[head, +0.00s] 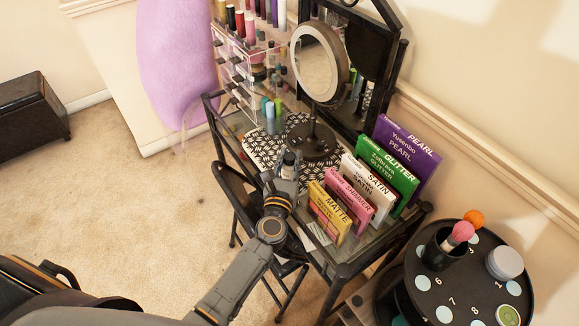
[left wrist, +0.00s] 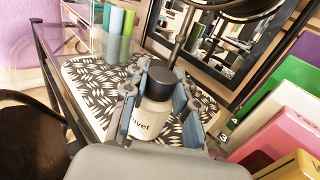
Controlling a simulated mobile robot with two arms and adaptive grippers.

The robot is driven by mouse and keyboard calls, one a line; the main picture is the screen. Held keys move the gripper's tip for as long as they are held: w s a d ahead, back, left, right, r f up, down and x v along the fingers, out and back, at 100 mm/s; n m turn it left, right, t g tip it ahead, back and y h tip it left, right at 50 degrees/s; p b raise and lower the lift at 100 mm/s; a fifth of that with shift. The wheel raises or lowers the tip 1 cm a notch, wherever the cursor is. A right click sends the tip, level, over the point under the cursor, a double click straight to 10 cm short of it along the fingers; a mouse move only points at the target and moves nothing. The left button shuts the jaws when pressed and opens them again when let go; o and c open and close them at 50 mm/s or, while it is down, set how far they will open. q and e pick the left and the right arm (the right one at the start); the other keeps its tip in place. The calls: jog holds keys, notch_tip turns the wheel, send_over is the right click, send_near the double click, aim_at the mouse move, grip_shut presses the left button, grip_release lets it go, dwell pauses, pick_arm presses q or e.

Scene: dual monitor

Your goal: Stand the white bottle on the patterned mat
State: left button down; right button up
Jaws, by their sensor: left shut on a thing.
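The white bottle (left wrist: 153,116) has a black cap and dark lettering, and looks upright in the left wrist view. My left gripper (left wrist: 158,100) is shut on it, with a finger on each side. In the head view the gripper (head: 287,168) is at the near edge of the black-and-white patterned mat (head: 262,150), and only the dark top of the bottle (head: 289,157) shows. The mat also shows behind and beside the bottle in the left wrist view (left wrist: 92,82). The bottle's base is hidden, so I cannot tell whether it touches the mat. My right gripper is not in view.
A round mirror (head: 318,65) stands on the mat behind the bottle. Green and blue tubes (head: 271,115) stand at the mat's far left. Upright colored boxes (head: 368,190) line the right side. A chair (head: 236,188) is by the table's front.

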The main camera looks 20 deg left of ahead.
pick_arm(q)
jog(key=shift+f, duration=0.8)
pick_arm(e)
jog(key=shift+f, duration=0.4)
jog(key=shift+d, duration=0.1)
pick_arm(q)
jog(key=shift+f+b, duration=0.2)
jog(key=shift+b, duration=0.1)
jog(key=c, duration=1.1)
grip_release()
jog(key=shift+o, duration=0.2)
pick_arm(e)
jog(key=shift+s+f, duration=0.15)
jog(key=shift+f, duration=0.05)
pick_arm(q)
jog(key=shift+r, duration=0.1)
jog(key=shift+r, duration=0.1)
jog(key=s+d+b, duration=0.1)
jog(key=s, duration=1.1)
jog(key=shift+d+b, duration=0.2)
jog(key=shift+b, duration=0.1)
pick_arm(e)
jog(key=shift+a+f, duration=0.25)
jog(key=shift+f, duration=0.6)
